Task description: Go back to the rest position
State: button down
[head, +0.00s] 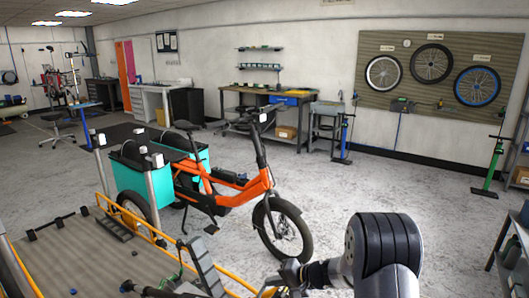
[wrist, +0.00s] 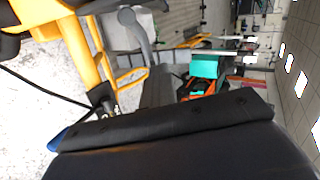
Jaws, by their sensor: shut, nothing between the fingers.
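My arm comes in at the lower right of the head view, with a black ribbed joint and a pale link. It reaches left to my gripper (head: 288,272), which is small and dark there, low in the picture near the yellow frame (head: 206,263) of the nearest cargo bike. The gripper looks shut and empty; whether it touches the bike cannot be told. The wrist view is turned on its side. Close in front of it a large dark shape fills the bottom, and yellow bike tubes (wrist: 88,60) stand at the left.
An orange cargo bike (head: 262,187) with teal panniers (head: 135,185) stands beyond; a teal pannier also shows in the wrist view (wrist: 207,67). A grey shelf (head: 515,245) stands at the right edge. Open floor (head: 390,187) lies between.

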jog(key=s+d+r, duration=0.2)
jog(key=d, duration=0.3)
jog(key=s+d+r+m, duration=0.1)
jog(key=s+d+r, duration=0.2)
jog(key=d, duration=0.3)
jog(key=shift+s+r+b, duration=0.3)
jog(key=shift+r, duration=0.05)
